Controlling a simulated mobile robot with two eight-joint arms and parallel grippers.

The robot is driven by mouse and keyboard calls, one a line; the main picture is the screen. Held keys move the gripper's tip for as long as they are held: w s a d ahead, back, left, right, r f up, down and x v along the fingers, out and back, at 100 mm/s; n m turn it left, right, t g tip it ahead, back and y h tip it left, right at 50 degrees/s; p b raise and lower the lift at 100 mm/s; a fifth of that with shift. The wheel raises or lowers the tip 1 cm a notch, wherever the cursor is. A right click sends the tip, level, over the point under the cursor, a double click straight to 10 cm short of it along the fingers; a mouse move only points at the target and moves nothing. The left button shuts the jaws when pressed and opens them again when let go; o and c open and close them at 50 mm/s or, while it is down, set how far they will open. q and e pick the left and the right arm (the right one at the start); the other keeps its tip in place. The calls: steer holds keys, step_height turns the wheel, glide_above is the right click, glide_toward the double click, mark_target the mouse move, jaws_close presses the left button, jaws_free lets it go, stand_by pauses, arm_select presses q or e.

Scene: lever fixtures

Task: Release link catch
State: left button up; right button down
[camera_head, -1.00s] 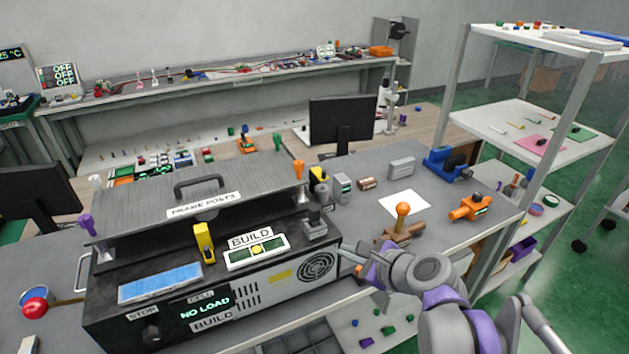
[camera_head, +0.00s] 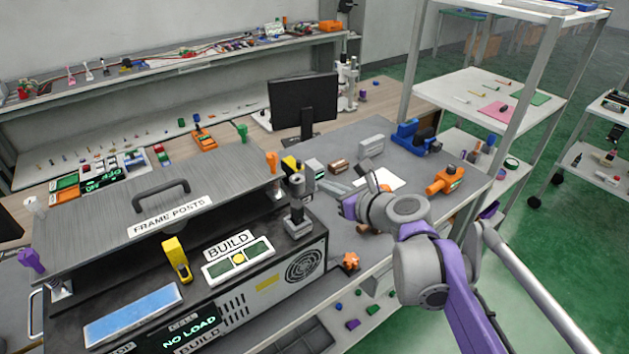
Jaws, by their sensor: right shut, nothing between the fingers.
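A black machine (camera_head: 213,304) with a ribbed grey cover (camera_head: 100,225) marked FRAME POSTS stands at front left. A yellow catch-like part (camera_head: 177,258) stands upright on its front ledge. A grey upright fixture (camera_head: 297,218) stands at its right end. No part is labelled link catch, so I cannot tell which one it is. My right gripper (camera_head: 350,203) is shut and empty, above the bench just right of the machine, apart from the grey fixture. It partly hides a brown lever base and its orange knob (camera_head: 385,188).
Purple (camera_head: 31,261), white, green (camera_head: 242,132) and orange (camera_head: 272,161) knobs stand around the cover. An orange star knob (camera_head: 350,261) is low at the machine's right side. A monitor (camera_head: 303,103) and orange clamp-like fixture (camera_head: 445,180) stand on the bench. Shelving (camera_head: 490,100) rises at right.

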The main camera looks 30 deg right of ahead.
glide_toward(293, 160)
steer(key=w+f, duration=0.3)
steer(key=f, duration=0.1)
arm_select(q)
steer(key=shift+f, duration=0.3)
arm_select(e)
steer(key=shift+w+a+f, duration=0.1)
steer(key=shift+a+f, duration=0.1)
steer(key=shift+a, duration=0.2)
arm_select(q)
steer(key=shift+r, duration=0.1)
arm_select(e)
steer(key=shift+d, duration=0.1)
arm_select(q)
steer(key=shift+a+r, duration=0.25)
steer(key=shift+a, duration=0.5)
arm_select(e)
steer(key=shift+r+g, duration=0.35)
steer(key=shift+g, duration=0.15)
